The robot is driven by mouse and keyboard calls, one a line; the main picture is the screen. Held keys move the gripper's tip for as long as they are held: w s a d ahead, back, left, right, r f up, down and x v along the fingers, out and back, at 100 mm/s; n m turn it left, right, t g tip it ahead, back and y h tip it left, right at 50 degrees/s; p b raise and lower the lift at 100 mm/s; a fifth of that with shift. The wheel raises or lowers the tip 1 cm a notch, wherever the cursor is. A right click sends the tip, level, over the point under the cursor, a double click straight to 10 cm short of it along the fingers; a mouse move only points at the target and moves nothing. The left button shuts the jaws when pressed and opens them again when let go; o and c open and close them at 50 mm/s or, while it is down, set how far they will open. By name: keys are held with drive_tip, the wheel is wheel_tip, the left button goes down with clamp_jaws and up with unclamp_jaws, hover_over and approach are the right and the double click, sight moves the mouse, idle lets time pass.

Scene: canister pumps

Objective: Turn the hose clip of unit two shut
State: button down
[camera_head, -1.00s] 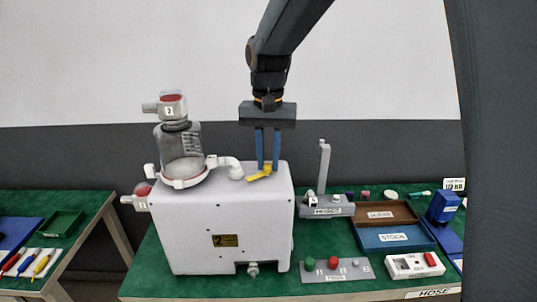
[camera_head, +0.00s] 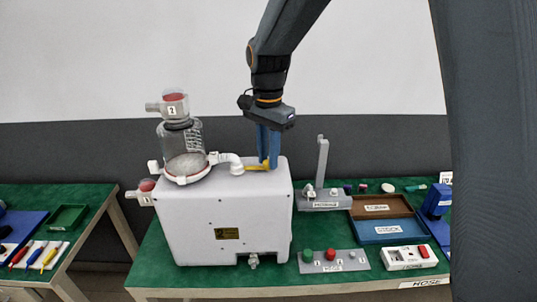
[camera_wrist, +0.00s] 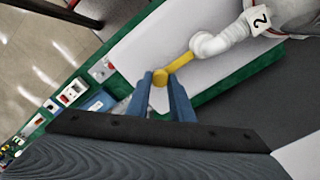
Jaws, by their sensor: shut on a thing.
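Unit two (camera_head: 225,220) is a white box-shaped pump with a yellow plate marked 2, standing on the green bench. A clear canister (camera_head: 184,150) with a red-topped cap marked 2 sits on its left part. A white elbow hose (camera_head: 230,160) runs from the canister to the top of the box. The yellow hose clip (camera_head: 257,167) lies beside the elbow's end; it also shows in the wrist view (camera_wrist: 181,62). My gripper (camera_head: 268,163), with blue fingers, points down and is shut on the clip's free end. In the wrist view my fingertips (camera_wrist: 160,77) flank that yellow end.
Right of unit two stand a grey upright post (camera_head: 322,165), a brown tray (camera_head: 380,204), a blue tray (camera_head: 400,231) and a grey button panel (camera_head: 334,261). A second bench (camera_head: 85,225) with tools stands at the left, across a gap.

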idle(0.4)
drive_tip(key=c, duration=1.6)
unclamp_jaws()
drive_tip(key=shift+o, duration=0.2)
wheel_tip(320, 180, up, 8)
drive_tip(key=b, duration=0.2)
drive_tip(key=shift+b, duration=0.4)
